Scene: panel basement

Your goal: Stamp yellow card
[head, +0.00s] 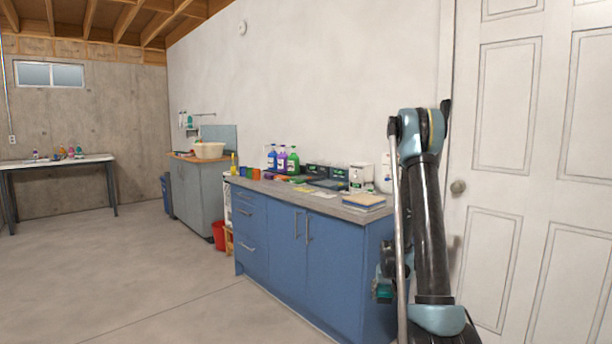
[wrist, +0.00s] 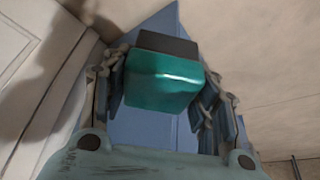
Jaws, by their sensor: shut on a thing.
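My gripper (wrist: 165,72) is shut on a teal block with a dark grey end, which looks like a stamp (wrist: 160,85). In the head view the teal stamp (head: 383,291) hangs low beside the right end of the blue cabinet, below counter height and clear of the counter. Several small flat cards lie on the grey counter; a yellowish one, seemingly the yellow card (head: 303,189), is near the front edge, with a pale card (head: 325,195) to its right. They are too small to read any marks.
The blue cabinet (head: 275,235) carries bottles (head: 281,159), coloured cups (head: 248,172), dark boxes (head: 318,171), a white dispenser (head: 360,177) and a blue-and-tan stack (head: 362,201) at its right end. A white door (head: 500,130) stands at right. The floor (head: 150,285) at left is clear.

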